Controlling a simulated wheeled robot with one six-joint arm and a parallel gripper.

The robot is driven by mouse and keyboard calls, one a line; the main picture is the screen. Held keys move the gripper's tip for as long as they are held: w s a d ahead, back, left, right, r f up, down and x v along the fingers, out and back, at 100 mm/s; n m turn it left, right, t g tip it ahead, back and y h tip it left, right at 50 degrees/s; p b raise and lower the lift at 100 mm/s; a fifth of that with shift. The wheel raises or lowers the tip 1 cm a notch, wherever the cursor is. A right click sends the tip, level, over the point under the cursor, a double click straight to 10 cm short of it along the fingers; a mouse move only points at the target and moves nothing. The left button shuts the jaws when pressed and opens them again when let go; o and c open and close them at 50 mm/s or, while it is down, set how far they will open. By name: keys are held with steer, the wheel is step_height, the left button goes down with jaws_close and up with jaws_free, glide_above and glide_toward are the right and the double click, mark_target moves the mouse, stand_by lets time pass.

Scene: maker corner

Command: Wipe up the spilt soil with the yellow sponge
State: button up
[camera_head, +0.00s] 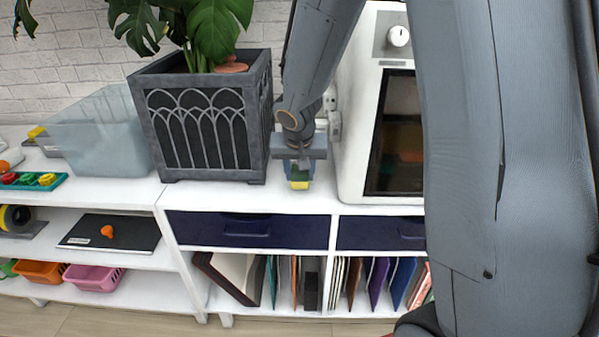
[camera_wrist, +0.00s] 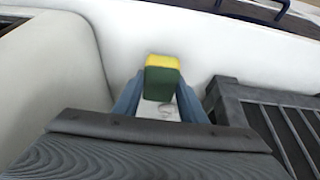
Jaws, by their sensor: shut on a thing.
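My gripper (camera_head: 298,172) is low over the white shelf top, between the dark planter and the white machine. It is shut on the sponge (camera_head: 299,184), whose yellow part shows below the fingers. In the wrist view the sponge (camera_wrist: 163,80) is a block with a yellow top face and a dark green side, held between the two blue-grey fingers of my gripper (camera_wrist: 160,92). I cannot tell if the sponge touches the shelf top. No spilt soil is clearly visible; the gripper and sponge hide part of the surface.
The dark planter (camera_head: 208,130) with a leafy plant stands close left of my gripper. The white machine (camera_head: 357,110) with a dark door stands close right. A translucent bin (camera_head: 98,132) is further left. The shelf top's front strip (camera_head: 240,195) is clear, above dark blue drawers (camera_head: 248,229).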

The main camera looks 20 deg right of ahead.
steer(key=shift+f+b, duration=1.05)
steer(key=shift+b, duration=0.25)
stand_by(0.4)
steer(key=shift+w+d+p, duration=0.3)
steer(key=shift+w+p, duration=0.1)
steer(key=shift+w, duration=0.45)
steer(key=shift+w+d+p, duration=0.25)
steer(key=shift+w+p, duration=0.1)
steer(key=shift+w, duration=0.65)
steer(key=shift+b, duration=0.35)
steer(key=shift+s+a+f+b, duration=0.1)
steer(key=shift+s+a+b, duration=0.2)
steer(key=shift+s+b, duration=0.55)
steer(key=shift+s+a+b, duration=0.25)
steer(key=shift+s+b, duration=0.2)
steer(key=shift+s, duration=0.65)
